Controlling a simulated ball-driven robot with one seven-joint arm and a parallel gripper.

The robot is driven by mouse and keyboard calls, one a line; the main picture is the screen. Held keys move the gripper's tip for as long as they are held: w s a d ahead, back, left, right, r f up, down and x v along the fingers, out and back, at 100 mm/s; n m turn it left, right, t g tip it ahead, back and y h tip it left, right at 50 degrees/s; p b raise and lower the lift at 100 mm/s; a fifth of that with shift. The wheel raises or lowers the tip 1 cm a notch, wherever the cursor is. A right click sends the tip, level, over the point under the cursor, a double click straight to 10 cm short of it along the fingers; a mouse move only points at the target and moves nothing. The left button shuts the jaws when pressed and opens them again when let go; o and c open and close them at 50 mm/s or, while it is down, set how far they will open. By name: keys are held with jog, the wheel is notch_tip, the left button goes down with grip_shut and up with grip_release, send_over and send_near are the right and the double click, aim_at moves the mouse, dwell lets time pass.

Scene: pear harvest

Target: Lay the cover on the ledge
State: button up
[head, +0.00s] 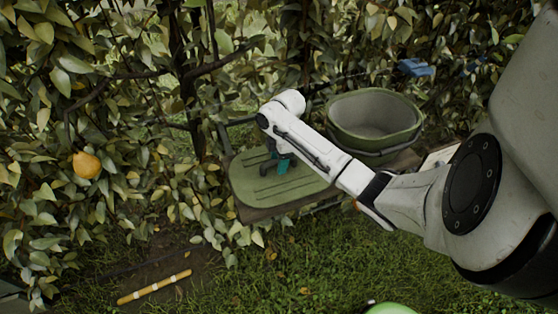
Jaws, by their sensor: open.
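The cover is a flat, olive-green lid (300,189) with dark grooves. It lies flat on the wooden ledge (258,214), to the left of the bucket. My gripper (282,176) is over the middle of the cover, pointing down, with its jaws open. A small teal part shows at the fingers; I cannot tell whether it is a fingertip or a handle on the cover. Whether the fingers touch the cover is also unclear. My arm hides part of the cover's right side.
An open green bucket (348,139) stands on the ledge to the right, behind my arm. A yellow-orange pear (87,165) hangs in the foliage at left. A striped yellow-and-white stick (154,287) lies on the ground at lower left. A blue object (415,68) sits at the back right.

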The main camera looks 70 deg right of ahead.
notch_tip(320, 180, up, 12)
jog(key=shift+s+d, duration=0.45)
jog(key=w+a+f+m+t+y, duration=0.1)
jog(key=w+a+f, duration=0.15)
jog(key=a, duration=0.65)
jog(key=w+a+f+m, duration=0.1)
jog(key=w+a+f, duration=0.15)
jog(key=a, duration=0.55)
jog(key=w+a+f+m+t+y, duration=0.1)
jog(key=w+a, duration=0.3)
jog(key=a, duration=0.5)
jog(key=s+a+f+m, duration=0.2)
jog(key=s+a+f, duration=0.15)
jog(key=a, duration=0.25)
jog(key=s+f+m+g+h, duration=0.2)
jog(key=s+m+h, duration=0.1)
jog(key=s, duration=1.3)
jog(key=shift+s+a, duration=0.25)
jog(key=shift+a, duration=0.1)
jog(key=shift+f, duration=0.1)
